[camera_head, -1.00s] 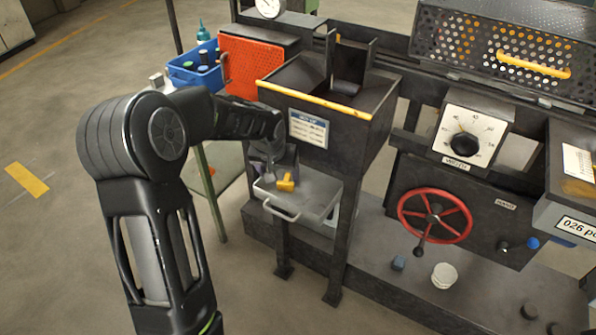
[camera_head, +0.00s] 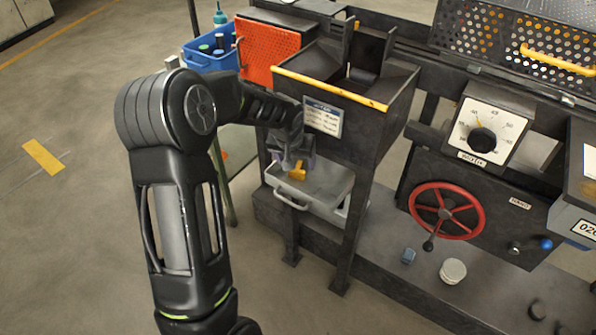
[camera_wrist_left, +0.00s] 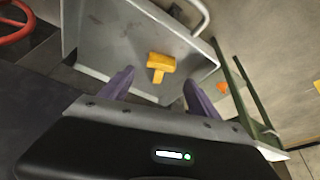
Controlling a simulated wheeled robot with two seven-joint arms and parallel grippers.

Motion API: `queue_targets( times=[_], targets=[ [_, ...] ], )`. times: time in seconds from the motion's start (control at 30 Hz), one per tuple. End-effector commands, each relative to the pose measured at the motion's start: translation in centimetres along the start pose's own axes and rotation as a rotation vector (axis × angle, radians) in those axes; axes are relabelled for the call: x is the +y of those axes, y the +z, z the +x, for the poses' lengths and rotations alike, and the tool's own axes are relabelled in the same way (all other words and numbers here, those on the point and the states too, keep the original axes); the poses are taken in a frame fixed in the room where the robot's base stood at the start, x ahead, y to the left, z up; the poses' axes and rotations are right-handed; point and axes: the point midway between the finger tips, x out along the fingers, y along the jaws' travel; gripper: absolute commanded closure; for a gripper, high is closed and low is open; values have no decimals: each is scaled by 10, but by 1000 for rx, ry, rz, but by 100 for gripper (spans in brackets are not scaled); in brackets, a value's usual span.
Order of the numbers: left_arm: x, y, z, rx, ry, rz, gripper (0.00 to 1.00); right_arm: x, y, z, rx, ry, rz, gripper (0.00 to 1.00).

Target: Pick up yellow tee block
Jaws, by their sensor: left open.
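The yellow tee block (camera_head: 298,171) lies in the grey metal tray (camera_head: 325,187) under the hopper. In the left wrist view the tee block (camera_wrist_left: 159,66) lies on the floor of the tray (camera_wrist_left: 112,45), ahead of the fingers and between their lines. My left gripper (camera_head: 296,163) is over the tray. In the left wrist view my left gripper (camera_wrist_left: 160,85) has its two purple fingers spread apart with nothing between their tips. The tee block is partly covered by the gripper in the head view. My right gripper is not in view.
The dark hopper (camera_head: 345,125) with a yellow front edge stands just above the tray, close to my left arm. The tray has a front handle (camera_head: 292,198). A red handwheel (camera_head: 446,210) is to the right. A blue bin (camera_head: 210,62) is behind on the left.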

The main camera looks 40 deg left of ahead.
Motion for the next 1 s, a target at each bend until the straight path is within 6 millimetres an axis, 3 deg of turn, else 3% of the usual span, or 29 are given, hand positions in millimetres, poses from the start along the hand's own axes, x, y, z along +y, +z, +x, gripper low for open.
queue_targets(
  times=[0.17, 0.5, 1.0],
  targets=[
    [0, 2, 8, -4, -1, 0, 29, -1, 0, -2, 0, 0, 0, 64],
    [0, 3, 51, -2, 0, 0, 29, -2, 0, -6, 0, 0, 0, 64],
    [0, 3, 52, 0, 0, 0, 29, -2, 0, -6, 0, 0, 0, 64]
  ],
)
